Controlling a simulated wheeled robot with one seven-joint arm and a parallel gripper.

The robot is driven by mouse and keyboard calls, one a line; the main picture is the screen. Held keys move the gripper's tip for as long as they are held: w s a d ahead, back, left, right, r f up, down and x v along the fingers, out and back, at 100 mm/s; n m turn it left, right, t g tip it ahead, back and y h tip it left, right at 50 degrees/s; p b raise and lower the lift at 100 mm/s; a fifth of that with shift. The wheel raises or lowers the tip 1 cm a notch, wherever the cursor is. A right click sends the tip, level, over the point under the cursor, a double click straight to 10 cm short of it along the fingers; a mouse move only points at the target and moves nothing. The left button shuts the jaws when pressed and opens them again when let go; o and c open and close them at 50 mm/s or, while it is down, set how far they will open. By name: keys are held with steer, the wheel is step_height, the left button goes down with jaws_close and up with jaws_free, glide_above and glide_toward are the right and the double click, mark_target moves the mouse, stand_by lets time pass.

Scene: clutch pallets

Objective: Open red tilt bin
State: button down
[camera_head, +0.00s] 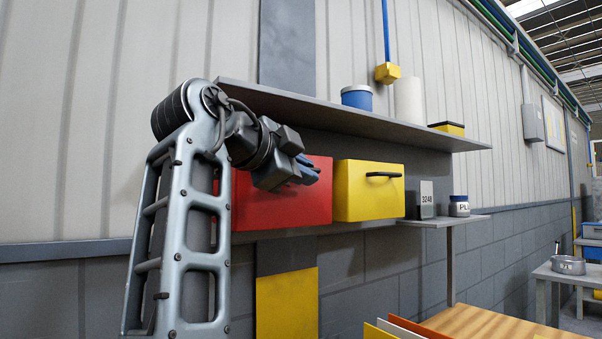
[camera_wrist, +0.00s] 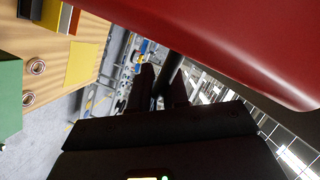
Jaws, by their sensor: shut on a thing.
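The red tilt bin (camera_head: 275,207) sits under the upper shelf, left of the yellow bin (camera_head: 368,191). It looks closed or nearly so; a small tilt is hard to judge. My gripper (camera_head: 308,172) is at the upper right of its front face, and my arm covers its left side. In the wrist view, the red bin (camera_wrist: 240,40) fills the upper right. There, my gripper's dark fingers (camera_wrist: 163,82) are shut around the bin's dark handle (camera_wrist: 171,69). In the head view, the handle is hidden by my gripper.
The upper shelf (camera_head: 350,116) runs just above the bins, holding a blue tin (camera_head: 357,97) and a white cylinder (camera_head: 409,100). A small lower shelf (camera_head: 447,221) with two small items juts out at right. A wooden table (camera_head: 490,322) stands below right.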

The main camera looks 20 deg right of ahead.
steer(key=s+f+m+b, duration=0.1)
steer(key=b, duration=0.2)
steer(key=s+f+m+t+h+b, duration=0.1)
steer(key=m+b, duration=0.1)
steer(key=b, duration=0.1)
steer(key=s+f+m+t+b, duration=0.1)
steer(key=s+m+b, duration=0.1)
steer(key=b, duration=0.1)
steer(key=shift+d+f, duration=0.2)
steer(key=shift+d, duration=0.15)
